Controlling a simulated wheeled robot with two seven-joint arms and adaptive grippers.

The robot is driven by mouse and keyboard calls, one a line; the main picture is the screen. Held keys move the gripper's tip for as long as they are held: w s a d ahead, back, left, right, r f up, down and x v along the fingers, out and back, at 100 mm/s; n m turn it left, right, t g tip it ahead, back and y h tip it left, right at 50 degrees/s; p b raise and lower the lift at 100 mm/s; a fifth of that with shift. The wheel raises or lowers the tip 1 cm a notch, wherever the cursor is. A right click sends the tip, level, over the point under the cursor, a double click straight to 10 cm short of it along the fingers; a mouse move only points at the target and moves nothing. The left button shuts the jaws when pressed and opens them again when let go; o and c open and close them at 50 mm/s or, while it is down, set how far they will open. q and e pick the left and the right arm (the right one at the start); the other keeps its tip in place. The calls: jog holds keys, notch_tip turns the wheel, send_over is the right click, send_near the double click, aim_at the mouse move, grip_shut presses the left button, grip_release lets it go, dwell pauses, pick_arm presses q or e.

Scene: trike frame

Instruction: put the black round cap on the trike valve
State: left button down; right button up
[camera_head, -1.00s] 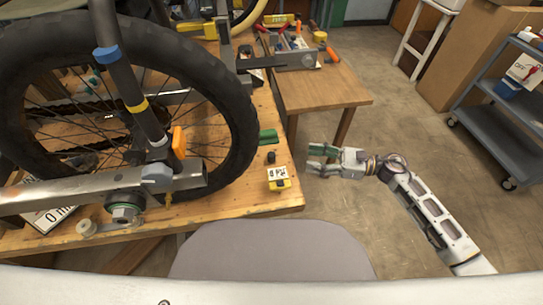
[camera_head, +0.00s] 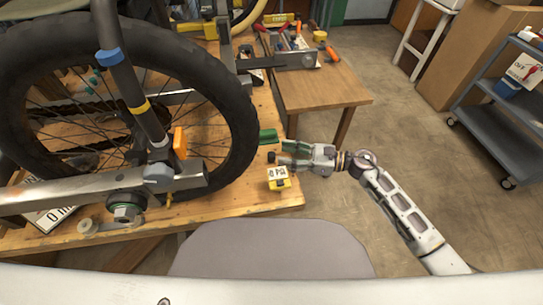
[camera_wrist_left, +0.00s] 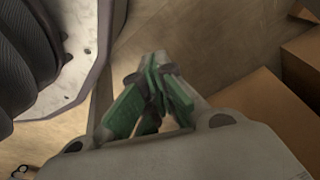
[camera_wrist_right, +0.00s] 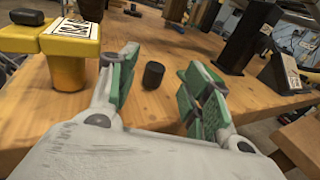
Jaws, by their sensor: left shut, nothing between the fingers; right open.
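The black round cap (camera_head: 271,157) stands on the wooden bench near its right edge. In the right wrist view the cap (camera_wrist_right: 153,75) is upright, ahead of and between the fingertips, not gripped. My right gripper (camera_head: 285,154) is open, just to the right of the cap at the bench edge; its green pads also show in the right wrist view (camera_wrist_right: 158,85). My left gripper (camera_wrist_left: 155,70) is shut and empty, away from the cap, and out of the head view. The trike wheel (camera_head: 236,110) stands on the left of the bench; I cannot make out its valve.
A yellow labelled block (camera_head: 278,182) sits in front of the cap, left of my right gripper in the right wrist view (camera_wrist_right: 68,68). A side table (camera_head: 325,88) with tools stands behind.

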aim_at(271, 154)
jog(key=shift+a, duration=0.1)
jog(key=shift+f+x, duration=0.2)
jog(key=shift+x, duration=2.35)
jog(key=shift+s, duration=0.2)
jog(key=c, duration=0.9)
